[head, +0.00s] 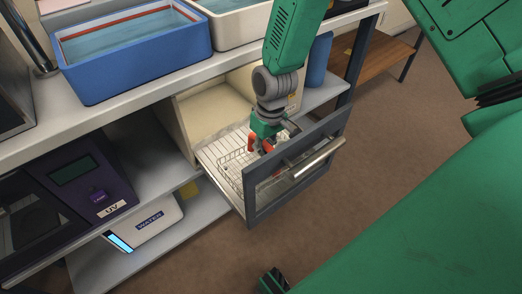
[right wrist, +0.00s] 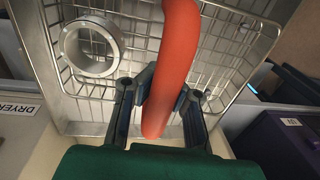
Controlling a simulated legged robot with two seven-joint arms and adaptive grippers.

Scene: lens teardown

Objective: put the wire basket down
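The wire basket (head: 229,172) is inside the pulled-out dryer drawer (head: 296,180), over its rack floor. In the right wrist view the basket's wire mesh (right wrist: 222,62) fills the upper part, with a pale metal ring (right wrist: 91,48) lying in it. Its thick orange-red handle (right wrist: 176,50) passes between the fingers of my right gripper (right wrist: 164,94). The pads press close on both sides of the handle. In the head view my right gripper (head: 264,140) reaches down into the drawer from above. I cannot tell whether the basket bears on the drawer floor.
A blue tub (head: 135,62) and a white tub (head: 232,24) of liquid stand on the bench above. A dark UV box (head: 75,190) and a device labelled WATER (head: 150,224) sit on shelves to the left. The drawer front with its bar handle (head: 318,158) stands right of the basket.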

